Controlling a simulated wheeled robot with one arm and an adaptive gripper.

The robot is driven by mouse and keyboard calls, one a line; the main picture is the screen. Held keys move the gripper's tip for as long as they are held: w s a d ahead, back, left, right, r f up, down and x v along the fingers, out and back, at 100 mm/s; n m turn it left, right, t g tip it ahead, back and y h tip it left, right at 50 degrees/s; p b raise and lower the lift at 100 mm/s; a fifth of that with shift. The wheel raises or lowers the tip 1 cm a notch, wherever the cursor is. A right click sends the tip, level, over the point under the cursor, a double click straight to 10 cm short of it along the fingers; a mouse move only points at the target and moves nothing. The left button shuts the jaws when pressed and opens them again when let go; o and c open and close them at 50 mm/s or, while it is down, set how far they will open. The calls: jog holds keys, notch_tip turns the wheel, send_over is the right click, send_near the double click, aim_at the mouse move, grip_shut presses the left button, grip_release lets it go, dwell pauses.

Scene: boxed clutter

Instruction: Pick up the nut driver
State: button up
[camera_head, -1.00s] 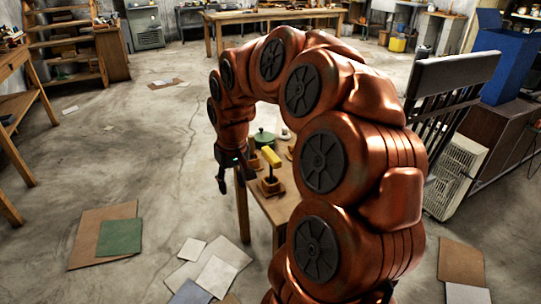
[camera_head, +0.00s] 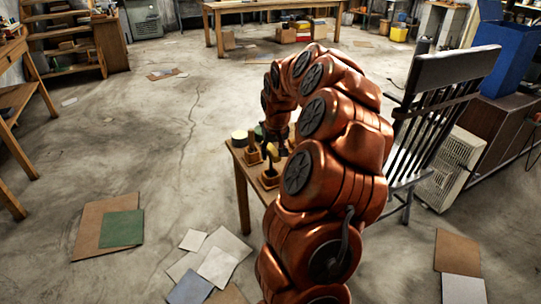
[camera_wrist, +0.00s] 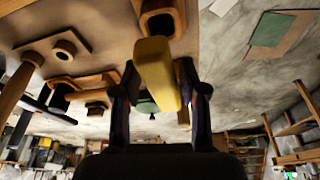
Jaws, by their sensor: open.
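A tool with a thick yellow handle, probably the nut driver (camera_wrist: 157,72), stands in a small wooden holder (camera_wrist: 161,20) in the wrist view. Its lower part is hidden inside the holder. My gripper (camera_wrist: 160,100) is open, with one dark finger on each side of the yellow handle in the picture. I cannot tell whether either finger touches it. In the head view, my gripper (camera_head: 276,138) is a small dark shape at the table's far side, partly hidden by my arm. Small wooden holders (camera_head: 268,181) stand on the table there.
The small wooden table (camera_head: 242,165) also carries a round yellow-topped item (camera_head: 239,136). More wooden holders (camera_wrist: 75,88) show in the wrist view. A dark slatted chair (camera_head: 432,115) stands right of my arm. Papers (camera_head: 218,262) lie on the floor; the floor at left is mostly clear.

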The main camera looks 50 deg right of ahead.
aim_at(271, 165)
jog(key=shift+w+x, duration=0.2)
jog(key=shift+x, duration=2.65)
jog(key=shift+c, duration=0.4)
jog(key=shift+r, duration=0.1)
grip_shut()
